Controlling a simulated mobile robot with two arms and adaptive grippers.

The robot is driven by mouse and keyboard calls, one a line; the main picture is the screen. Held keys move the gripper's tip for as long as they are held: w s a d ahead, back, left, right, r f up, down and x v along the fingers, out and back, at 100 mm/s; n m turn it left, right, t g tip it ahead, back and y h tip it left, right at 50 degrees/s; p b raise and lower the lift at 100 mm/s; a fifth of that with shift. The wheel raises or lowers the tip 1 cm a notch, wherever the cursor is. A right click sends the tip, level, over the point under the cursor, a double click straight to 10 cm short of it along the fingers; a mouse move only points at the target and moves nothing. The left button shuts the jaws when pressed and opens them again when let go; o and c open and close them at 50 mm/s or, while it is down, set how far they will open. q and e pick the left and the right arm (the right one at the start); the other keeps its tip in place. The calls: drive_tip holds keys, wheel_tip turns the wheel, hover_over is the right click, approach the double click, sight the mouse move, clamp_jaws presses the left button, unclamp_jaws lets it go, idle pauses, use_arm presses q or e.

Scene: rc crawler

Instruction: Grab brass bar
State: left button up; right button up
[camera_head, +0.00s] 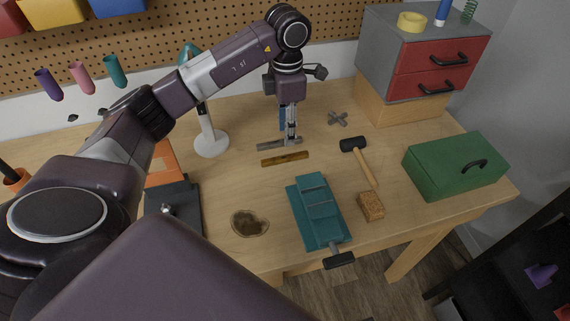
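The brass bar (285,159) lies flat on the wooden workbench (225,180), behind the teal vise. A grey metal bar (268,146) lies just behind it, roughly parallel. My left gripper (292,138) points straight down, with its fingertips at the right part of the grey bar, slightly behind the brass bar. The fingers look close together, but whether they are open, shut or touching the grey bar is too small to tell. The brass bar is in full view and apart from the fingers. My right gripper is not in view.
The teal vise (318,208) stands in front of the brass bar. A mallet (361,160), sponge-like block (371,206) and green toolbox (455,166) are to the right. A white lamp base (211,144) stands left. A grey cross-shaped part (338,118) lies behind the mallet.

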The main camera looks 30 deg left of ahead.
sight(285, 156)
use_arm(q)
drive_tip(key=shift+f, duration=0.55)
drive_tip(key=f+p, duration=0.1)
drive_tip(key=f, duration=0.1)
drive_tip(key=f+p, duration=0.1)
drive_tip(key=f, duration=0.1)
drive_tip(key=s+f+p, duration=0.1)
drive_tip(key=f, duration=0.2)
drive_tip(key=shift+w+f, duration=0.1)
drive_tip(key=shift+f, duration=0.05)
clamp_jaws()
